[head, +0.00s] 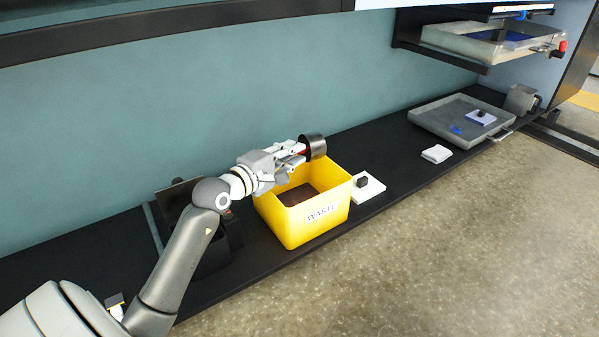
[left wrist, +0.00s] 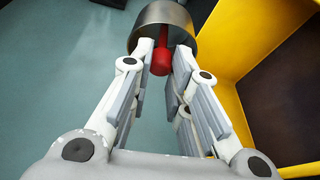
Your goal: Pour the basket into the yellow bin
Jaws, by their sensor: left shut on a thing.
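The basket (head: 317,146) is a small dark metallic cylinder with a red handle. My left gripper (head: 300,153) is shut on the red handle (left wrist: 160,58), and the basket (left wrist: 168,14) shows beyond the fingertips in the left wrist view. It is held in the air above the back right part of the yellow bin (head: 287,226), apart from it. The bin is open-topped, labelled WASTE, with a dark brown bottom; its yellow wall also shows in the left wrist view (left wrist: 260,28). The basket's contents cannot be made out. My right gripper is not in view.
The bin stands on a black shelf (head: 398,189) along a teal wall. A white block with a black knob (head: 367,187) stands right beside the bin. Black equipment (head: 222,250) stands to its left. Farther right are a white pad (head: 436,154) and a grey tray (head: 430,117).

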